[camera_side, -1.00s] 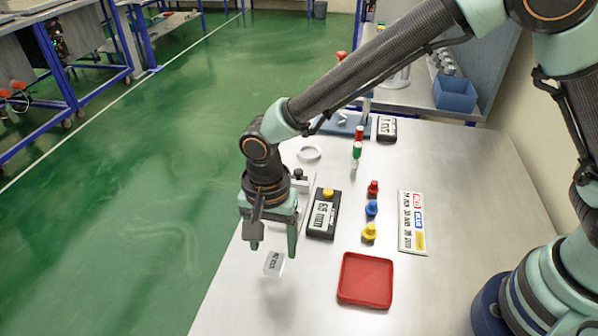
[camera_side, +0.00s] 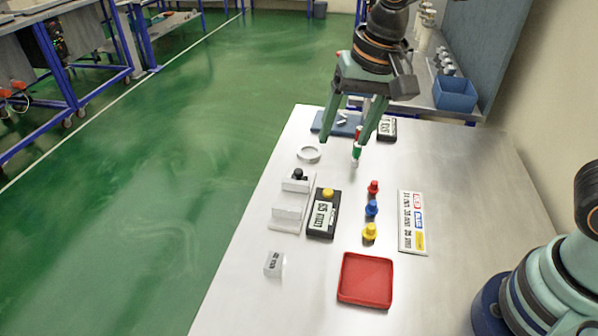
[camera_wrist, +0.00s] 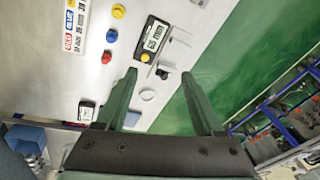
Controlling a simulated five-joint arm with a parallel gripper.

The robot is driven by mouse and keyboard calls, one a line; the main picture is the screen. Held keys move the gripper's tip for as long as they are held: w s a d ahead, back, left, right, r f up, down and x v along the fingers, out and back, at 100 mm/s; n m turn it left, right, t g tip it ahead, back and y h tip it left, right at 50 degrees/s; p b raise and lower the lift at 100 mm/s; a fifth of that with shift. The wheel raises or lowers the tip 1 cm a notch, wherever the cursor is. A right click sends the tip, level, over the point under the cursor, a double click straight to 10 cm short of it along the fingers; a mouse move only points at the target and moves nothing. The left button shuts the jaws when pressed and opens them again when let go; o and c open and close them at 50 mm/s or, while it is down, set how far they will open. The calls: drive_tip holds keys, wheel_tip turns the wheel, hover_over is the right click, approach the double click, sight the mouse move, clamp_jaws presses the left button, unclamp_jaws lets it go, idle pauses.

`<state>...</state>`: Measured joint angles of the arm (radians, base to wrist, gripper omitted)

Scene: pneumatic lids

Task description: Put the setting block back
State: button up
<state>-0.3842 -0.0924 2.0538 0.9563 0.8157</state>
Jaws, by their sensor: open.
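The setting block (camera_side: 274,264) looks like a small grey-white block with dark lettering. It stands on the table near the front left edge, left of the red tray, with nothing touching it. My gripper (camera_side: 344,141) is open and empty in the side view, high over the far part of the table and well away from the block. Its two green fingers also show spread apart in the wrist view (camera_wrist: 160,77). I cannot make out the block in the wrist view.
A red tray (camera_side: 365,280) is at the front. A white slide fixture (camera_side: 287,213) stands beside a black display box (camera_side: 323,214) with a yellow button. Red (camera_side: 373,187), blue (camera_side: 371,208) and yellow (camera_side: 369,231) knobs stand near a label card (camera_side: 412,223). A grey ring (camera_side: 309,153) lies behind.

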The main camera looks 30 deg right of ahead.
drive_tip(key=s+d+r+n+t, duration=0.1)
drive_tip(key=s+d+n, duration=0.1)
drive_tip(key=d, duration=0.5)
drive_tip(key=s+d+r+n+t+h, duration=0.1)
drive_tip(key=s+d+n+t, duration=0.1)
drive_tip(key=d, duration=0.5)
drive_tip(key=shift+s+r+n, duration=0.4)
drive_tip(key=shift+s+n, duration=0.1)
drive_tip(key=shift+s, duration=0.7)
